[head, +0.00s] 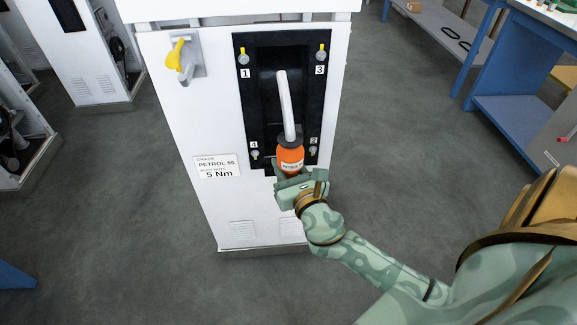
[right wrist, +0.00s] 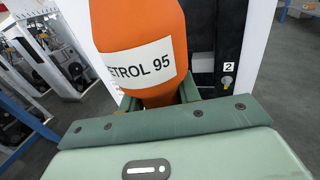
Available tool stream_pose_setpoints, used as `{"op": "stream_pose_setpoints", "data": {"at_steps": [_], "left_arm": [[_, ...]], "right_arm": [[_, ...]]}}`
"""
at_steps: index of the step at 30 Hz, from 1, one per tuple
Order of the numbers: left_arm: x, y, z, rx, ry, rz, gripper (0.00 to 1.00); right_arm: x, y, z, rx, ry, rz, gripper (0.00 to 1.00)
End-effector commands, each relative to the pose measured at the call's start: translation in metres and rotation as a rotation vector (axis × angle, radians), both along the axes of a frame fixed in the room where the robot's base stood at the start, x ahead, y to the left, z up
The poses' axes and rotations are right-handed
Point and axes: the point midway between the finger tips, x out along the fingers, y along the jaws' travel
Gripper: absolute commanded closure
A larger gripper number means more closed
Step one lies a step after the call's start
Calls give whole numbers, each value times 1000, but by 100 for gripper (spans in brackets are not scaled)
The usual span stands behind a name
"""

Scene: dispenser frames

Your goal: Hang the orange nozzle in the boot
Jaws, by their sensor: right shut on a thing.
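The orange nozzle (head: 290,158) is in my right gripper (head: 288,178), in front of the lower part of the black boot panel (head: 246,110). Its grey spout points up over the dark recess of the boot (head: 267,100). I cannot tell whether the spout is inside the recess or only in front of it. In the right wrist view the orange nozzle body (right wrist: 135,30) stands between the green jaws (right wrist: 160,112) and bears a white label ending "TROL 95". My left gripper is not in view.
The white dispenser cabinet (head: 195,110) carries the panel, with numbered bolts 1 to 4 at its corners. A sign (head: 216,166) reads "PETROL 95" and "5 Nm". A yellow-handled part (head: 176,54) is at upper left. A blue bench (head: 515,75) stands at right.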

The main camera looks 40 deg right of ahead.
Motion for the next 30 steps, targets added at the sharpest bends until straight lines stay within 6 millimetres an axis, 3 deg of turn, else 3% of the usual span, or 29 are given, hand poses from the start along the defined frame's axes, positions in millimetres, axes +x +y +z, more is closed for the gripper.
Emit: {"op": "stream_pose_setpoints", "data": {"at_steps": [30], "left_arm": [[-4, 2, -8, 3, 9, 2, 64]], "right_arm": [[84, -51, -8, -2, -5, 0, 100]]}}
